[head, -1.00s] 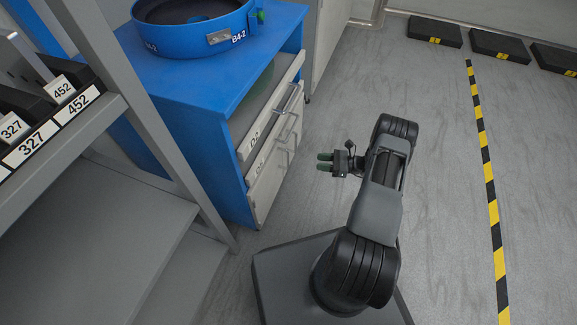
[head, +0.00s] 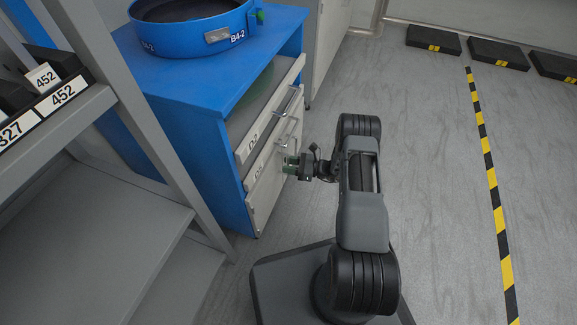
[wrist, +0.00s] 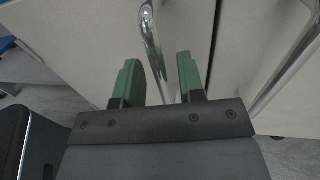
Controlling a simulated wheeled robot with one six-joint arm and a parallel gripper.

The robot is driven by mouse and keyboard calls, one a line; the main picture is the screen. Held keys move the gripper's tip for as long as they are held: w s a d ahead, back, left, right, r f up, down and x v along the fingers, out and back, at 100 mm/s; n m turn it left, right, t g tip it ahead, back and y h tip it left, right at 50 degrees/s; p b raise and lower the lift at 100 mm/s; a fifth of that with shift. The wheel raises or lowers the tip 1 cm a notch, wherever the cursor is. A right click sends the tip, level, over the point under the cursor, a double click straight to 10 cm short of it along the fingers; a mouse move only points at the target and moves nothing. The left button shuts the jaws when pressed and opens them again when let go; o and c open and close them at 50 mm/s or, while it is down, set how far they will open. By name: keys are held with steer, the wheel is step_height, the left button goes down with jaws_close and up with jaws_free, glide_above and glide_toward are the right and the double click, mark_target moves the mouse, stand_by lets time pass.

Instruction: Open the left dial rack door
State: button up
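My gripper (wrist: 160,80) is open, with space between each finger and the bar. In the head view my gripper (head: 290,163) is close against the cabinet front; contact cannot be told.
A blue round bin (head: 190,35) labelled B4-2 sits on the cabinet. A grey shelf rack (head: 120,150) with numbered dark trays stands at the left. Black-and-yellow floor tape (head: 490,180) and black blocks (head: 432,40) lie right; floor between is clear.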

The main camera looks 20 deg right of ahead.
steer(key=shift+w+a, duration=0.1)
steer(key=shift+a, duration=0.1)
steer(key=shift+c, duration=0.3)
jaws_close()
